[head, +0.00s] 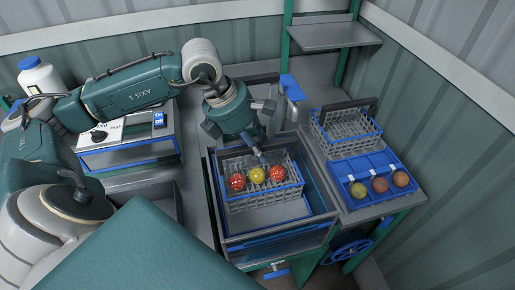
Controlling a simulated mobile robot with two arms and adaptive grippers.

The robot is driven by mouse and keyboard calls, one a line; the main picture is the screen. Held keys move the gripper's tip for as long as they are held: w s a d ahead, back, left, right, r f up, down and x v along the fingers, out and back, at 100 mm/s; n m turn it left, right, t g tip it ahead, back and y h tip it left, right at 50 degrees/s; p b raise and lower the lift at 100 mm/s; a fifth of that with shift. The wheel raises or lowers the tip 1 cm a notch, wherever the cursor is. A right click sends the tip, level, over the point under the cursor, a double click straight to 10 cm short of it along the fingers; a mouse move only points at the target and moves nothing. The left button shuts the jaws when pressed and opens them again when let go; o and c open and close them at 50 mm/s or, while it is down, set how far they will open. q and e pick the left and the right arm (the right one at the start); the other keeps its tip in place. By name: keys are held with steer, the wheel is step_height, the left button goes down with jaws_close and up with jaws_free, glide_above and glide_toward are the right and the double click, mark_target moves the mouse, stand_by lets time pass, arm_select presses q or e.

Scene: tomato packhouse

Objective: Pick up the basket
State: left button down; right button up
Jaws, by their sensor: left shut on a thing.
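A grey wire basket (262,200) with a blue rim stands inside a blue-edged open tray in the middle of the head view. It holds two red tomatoes (237,181) and a yellow one (257,174) between them. My left gripper (261,155) reaches down from above at the basket's back side and is shut on the basket; its fingertips are small and partly hidden. My right gripper is not in view.
A second wire basket (345,140) with a dark handle stands on the right bench, behind a blue sorter tray (347,172) holding three tomatoes. A white scale-like box (130,135) and a white bottle (38,75) stand left. Corrugated walls close in behind and right.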

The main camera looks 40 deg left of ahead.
arm_select(q)
step_height(320, 180, up, 19)
steer(key=b, duration=0.1)
steer(key=shift+r, duration=0.15)
